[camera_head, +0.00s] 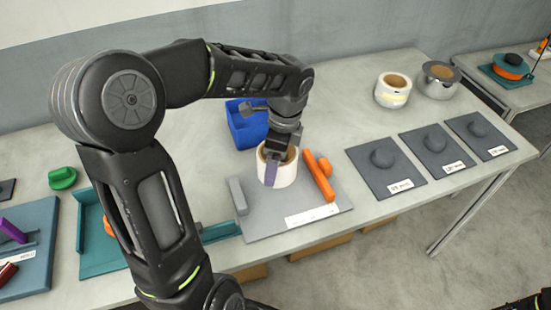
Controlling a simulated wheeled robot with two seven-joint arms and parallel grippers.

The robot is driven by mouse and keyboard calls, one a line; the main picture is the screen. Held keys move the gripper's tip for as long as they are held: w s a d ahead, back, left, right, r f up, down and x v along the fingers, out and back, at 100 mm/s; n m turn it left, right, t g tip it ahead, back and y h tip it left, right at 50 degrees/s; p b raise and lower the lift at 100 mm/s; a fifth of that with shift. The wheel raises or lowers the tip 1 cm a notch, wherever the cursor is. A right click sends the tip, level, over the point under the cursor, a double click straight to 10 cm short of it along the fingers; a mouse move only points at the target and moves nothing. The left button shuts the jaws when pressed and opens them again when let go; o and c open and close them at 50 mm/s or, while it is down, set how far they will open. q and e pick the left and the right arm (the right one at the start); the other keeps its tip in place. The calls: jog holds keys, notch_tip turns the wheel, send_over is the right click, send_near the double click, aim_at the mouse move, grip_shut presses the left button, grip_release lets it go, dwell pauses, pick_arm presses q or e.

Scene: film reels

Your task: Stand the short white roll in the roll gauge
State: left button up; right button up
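A short white roll (286,176) with a brown core stands upright on the grey plate of the roll gauge (255,222), between a grey block (238,196) and an orange bar (319,176). My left gripper (272,165) points down at the roll. One finger lies against the outside of its near wall; the other finger is largely hidden near the roll's opening. I cannot tell whether the fingers press on the wall. The roll's underside contact is hard to see. My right gripper is out of view; only a dark part of mine shows at the bottom right corner.
A blue bin (243,128) stands behind the gauge. Another white roll (392,93) and a silver roll (438,82) stand at the back right. Several dark knobbed plates (369,180) lie to the right. A teal tray (90,255) and green piece (62,178) lie left.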

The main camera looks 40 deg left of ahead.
pick_arm(q)
notch_tip(320, 180, down, 6)
jog(key=b, duration=0.5)
jog(key=shift+s+a+r, duration=0.15)
dwell(0.3)
jog(key=shift+p, duration=0.3)
dwell(1.1)
jog(key=shift+f+b, duration=0.45)
jog(key=shift+f, duration=0.2)
jog(key=o, duration=1.3)
jog(key=shift+r, duration=0.1)
